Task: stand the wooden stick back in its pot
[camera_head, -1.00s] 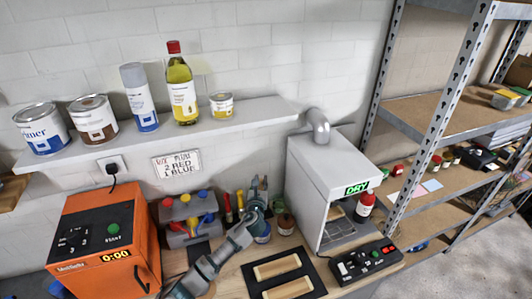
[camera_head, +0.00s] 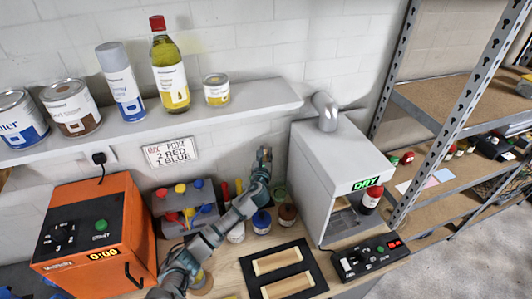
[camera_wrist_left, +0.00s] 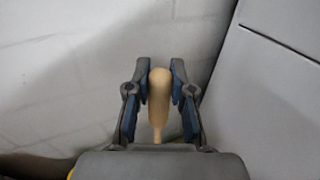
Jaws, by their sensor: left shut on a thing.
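A wooden stick (camera_wrist_left: 159,100), pale with a rounded, thicker end, stands between the blue-padded fingers of my left gripper (camera_wrist_left: 159,92) in the left wrist view. The gripper is shut on it. In the head view my left gripper (camera_head: 264,158) is raised above the back of the bench, left of the grey dryer box; the stick cannot be made out there. Below and around it stand small pots: a blue one (camera_head: 261,221), a brown one (camera_head: 287,216) and a green one (camera_head: 280,194). Which is the stick's pot I cannot tell. My right gripper is not in view.
The grey box (camera_head: 330,185) with a green DRY sign stands close on the right. A black tray (camera_head: 312,272) with two wooden pieces lies in front. An orange machine (camera_head: 98,235) is at left. A wall shelf (camera_head: 255,99) with cans and a bottle runs above.

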